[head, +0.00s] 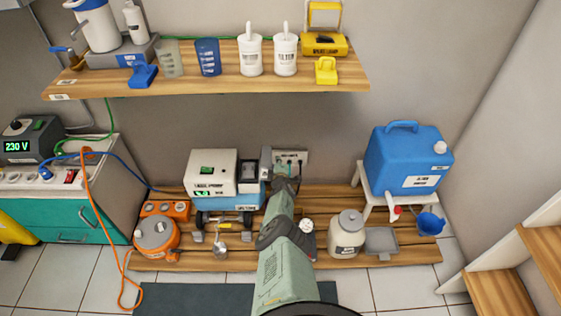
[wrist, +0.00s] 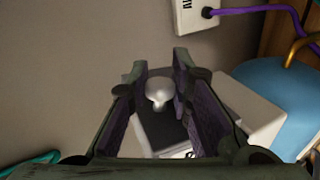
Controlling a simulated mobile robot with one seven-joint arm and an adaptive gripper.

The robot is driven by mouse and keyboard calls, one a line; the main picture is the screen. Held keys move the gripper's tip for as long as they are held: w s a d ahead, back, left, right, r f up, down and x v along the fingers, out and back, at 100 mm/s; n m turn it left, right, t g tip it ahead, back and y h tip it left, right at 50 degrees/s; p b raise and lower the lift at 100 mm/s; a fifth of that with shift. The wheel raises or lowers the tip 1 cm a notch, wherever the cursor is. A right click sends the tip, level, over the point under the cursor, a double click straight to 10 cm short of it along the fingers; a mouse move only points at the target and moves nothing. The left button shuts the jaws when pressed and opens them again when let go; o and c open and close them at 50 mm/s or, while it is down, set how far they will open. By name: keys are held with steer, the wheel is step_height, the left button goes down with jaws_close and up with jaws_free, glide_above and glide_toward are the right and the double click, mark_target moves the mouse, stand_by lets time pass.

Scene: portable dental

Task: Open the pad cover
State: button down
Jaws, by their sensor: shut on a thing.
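My gripper (wrist: 158,72) has its two purple-lined fingers on either side of a pale rounded knob (wrist: 158,92) in the wrist view and is shut on it. Below the knob, between the fingers, is a dark and white part (wrist: 160,135), which may be the pad cover; the fingers hide its sides. In the head view, my gripper (head: 284,178) is at the right end of the white and blue machine (head: 212,172). A small grey-white upright part (head: 265,160) stands there. I cannot tell how far any cover is open.
An orange pot (head: 156,236) and a white jar (head: 346,234) stand on the low wooden platform. A blue canister (head: 408,160) is at the right. A loaded shelf (head: 215,88) hangs above.

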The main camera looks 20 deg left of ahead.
steer(key=shift+w+r, duration=0.1)
stand_by(0.3)
steer(key=c, duration=1.5)
jaws_free()
steer(key=shift+o, duration=0.2)
